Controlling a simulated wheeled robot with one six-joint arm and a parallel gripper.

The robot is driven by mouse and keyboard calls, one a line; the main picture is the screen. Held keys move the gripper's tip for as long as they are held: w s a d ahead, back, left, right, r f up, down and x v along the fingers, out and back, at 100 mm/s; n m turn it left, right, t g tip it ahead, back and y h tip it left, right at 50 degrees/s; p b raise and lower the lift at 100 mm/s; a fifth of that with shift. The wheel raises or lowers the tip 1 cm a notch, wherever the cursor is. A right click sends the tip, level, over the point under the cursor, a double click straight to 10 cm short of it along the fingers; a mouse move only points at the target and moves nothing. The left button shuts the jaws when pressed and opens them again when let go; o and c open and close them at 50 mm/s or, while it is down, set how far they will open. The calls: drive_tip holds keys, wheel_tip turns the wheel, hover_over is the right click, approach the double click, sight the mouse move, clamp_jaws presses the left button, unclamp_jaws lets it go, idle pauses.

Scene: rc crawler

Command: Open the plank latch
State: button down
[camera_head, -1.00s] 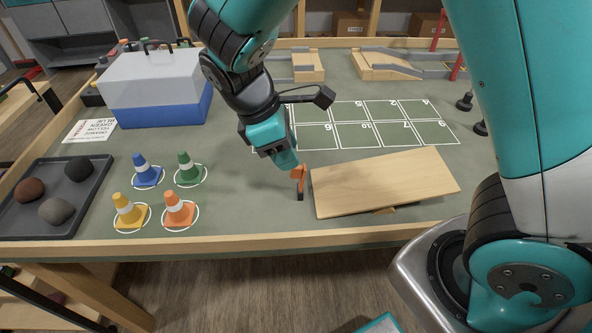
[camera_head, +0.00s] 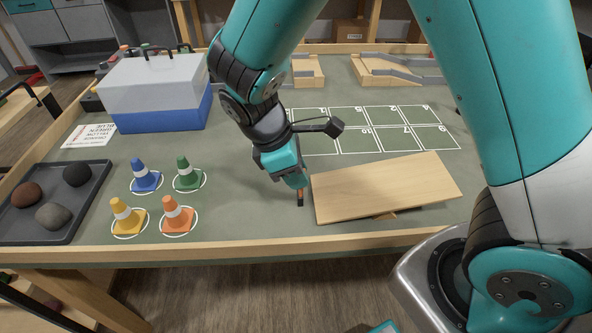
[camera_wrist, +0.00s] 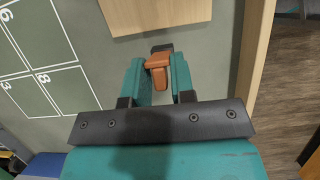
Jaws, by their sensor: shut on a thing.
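The plank (camera_head: 385,187) is a pale wooden board, lying with its left end close to my gripper. It also shows at the top of the wrist view (camera_wrist: 165,14). The latch (camera_head: 300,196) is a small orange piece with a dark part, at the plank's left end. In the wrist view the orange latch (camera_wrist: 158,70) sits between my two teal fingers. My gripper (camera_wrist: 157,82) is shut on it, pointing down at the table. In the head view my gripper (camera_head: 297,184) covers most of the latch, so its exact angle is hard to tell.
Several coloured cones (camera_head: 178,215) stand in white circles to the left. A dark tray (camera_head: 88,197) of stones and a white-and-blue box (camera_head: 150,118) lie further left. A numbered grid (camera_head: 375,128) is behind the plank. The wooden table edge (camera_head: 250,250) runs close in front.

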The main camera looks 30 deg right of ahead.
drive_tip(key=p, duration=0.2)
drive_tip(key=a+h+p, duration=0.1)
drive_tip(key=shift+w+r+g+h+p, duration=0.15)
drive_tip(key=shift+r+g+h+p, duration=0.15)
drive_tip(key=shift+p, duration=0.1)
drive_tip(key=shift+w+a+f+h+p, duration=0.15)
drive_tip(key=shift+f+h+p, duration=0.3)
drive_tip(key=shift+p, duration=0.4)
drive_tip(key=c, duration=1.2)
unclamp_jaws()
drive_tip(key=shift+o, duration=0.2)
drive_tip(key=p+v, duration=0.4)
drive_tip(key=v, duration=1.3)
drive_tip(key=shift+w+a, duration=0.25)
drive_tip(key=shift+w, duration=0.1)
